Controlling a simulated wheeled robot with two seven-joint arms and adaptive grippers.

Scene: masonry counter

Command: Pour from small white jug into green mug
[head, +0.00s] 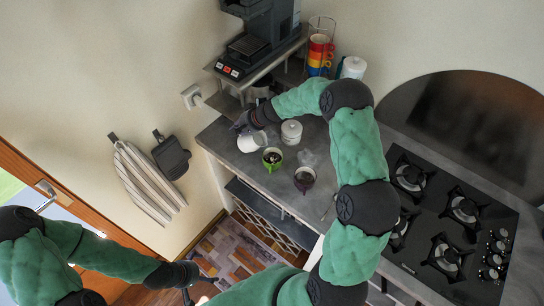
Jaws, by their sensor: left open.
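The small white jug (252,143) is near the left end of the grey counter, close beside the green mug (266,164). I cannot tell whether it is tilted or resting on the counter. The mug stands upright, with something dark inside. My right gripper (240,125) is at the jug's back left side; its fingers are small and dark, and their grip on the jug is unclear. My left gripper (196,284) is open and empty, low over the floor, well away from the counter.
A white lidded jar (291,132) and a dark cup (304,180) stand near the mug. A coffee machine (258,40) is on a raised shelf behind. Stacked coloured cups (319,55) stand at the back. A gas hob (450,220) fills the right side.

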